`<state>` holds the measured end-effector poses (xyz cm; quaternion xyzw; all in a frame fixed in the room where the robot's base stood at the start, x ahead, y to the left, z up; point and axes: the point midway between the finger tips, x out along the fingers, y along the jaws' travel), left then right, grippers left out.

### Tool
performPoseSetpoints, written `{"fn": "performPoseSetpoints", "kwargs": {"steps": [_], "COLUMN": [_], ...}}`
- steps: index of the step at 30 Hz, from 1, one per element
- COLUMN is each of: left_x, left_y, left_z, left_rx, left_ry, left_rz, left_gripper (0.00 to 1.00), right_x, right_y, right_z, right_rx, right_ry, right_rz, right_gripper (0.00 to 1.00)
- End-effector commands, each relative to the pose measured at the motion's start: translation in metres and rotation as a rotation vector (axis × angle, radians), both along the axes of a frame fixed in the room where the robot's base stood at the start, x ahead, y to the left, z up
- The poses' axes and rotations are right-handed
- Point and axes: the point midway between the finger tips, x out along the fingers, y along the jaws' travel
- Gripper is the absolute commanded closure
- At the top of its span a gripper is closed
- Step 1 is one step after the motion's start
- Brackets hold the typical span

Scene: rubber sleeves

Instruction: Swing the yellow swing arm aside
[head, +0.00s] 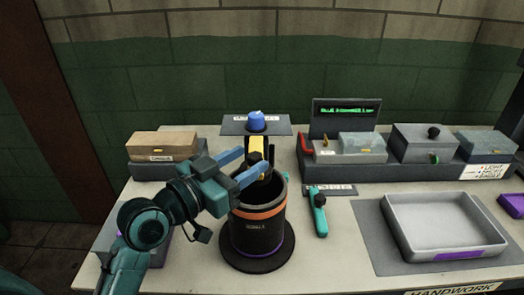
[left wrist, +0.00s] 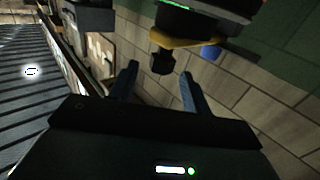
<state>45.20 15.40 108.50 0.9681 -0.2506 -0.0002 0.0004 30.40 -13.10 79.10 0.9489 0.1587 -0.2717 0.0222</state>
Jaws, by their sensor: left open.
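The yellow swing arm (head: 257,145) stands at the back of a black canister with an orange band (head: 259,230). In the left wrist view the yellow arm (left wrist: 190,43) crosses near the top, with a dark knob (left wrist: 162,62) at its end. My left gripper (head: 254,160) is open, its two blue fingers reaching over the canister's rim towards the arm's near end. In the left wrist view the knob shows between the fingertips (left wrist: 159,72); I cannot tell whether they touch it. My right gripper is not in view.
A blue knob (head: 256,121) sits behind the arm. A cardboard-coloured box (head: 163,146) is at the back left. A teal-handled tool (head: 319,214) lies right of the canister. A grey tray (head: 398,252) stands at the right, with a bin row (head: 385,172) behind.

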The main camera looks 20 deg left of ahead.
Motion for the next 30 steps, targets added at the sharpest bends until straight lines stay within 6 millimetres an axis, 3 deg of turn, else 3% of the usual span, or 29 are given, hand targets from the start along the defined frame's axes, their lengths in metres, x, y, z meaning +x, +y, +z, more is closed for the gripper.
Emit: {"fn": "performPoseSetpoints", "kwargs": {"steps": [3,9,20,30], "left_x": [0.020,0.039,0.044,0.044], "left_y": [-0.011,-0.021,-0.024,-0.024], "left_z": [0.003,0.001,0.000,0.000], "left_rx": [-0.004,-0.001,0.001,0.001], "left_ry": [0.000,0.000,0.000,0.000], "left_rz": [0.000,0.001,0.001,0.001], "left_gripper": [0.52,0.52,0.52,0.78], "right_x": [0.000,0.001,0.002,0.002], "right_y": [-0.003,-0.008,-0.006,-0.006], "right_z": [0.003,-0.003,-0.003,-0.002], "right_rx": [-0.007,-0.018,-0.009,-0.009], "right_ry": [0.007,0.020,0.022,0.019], "right_rz": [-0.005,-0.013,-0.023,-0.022], "right_gripper": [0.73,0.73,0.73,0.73]}}
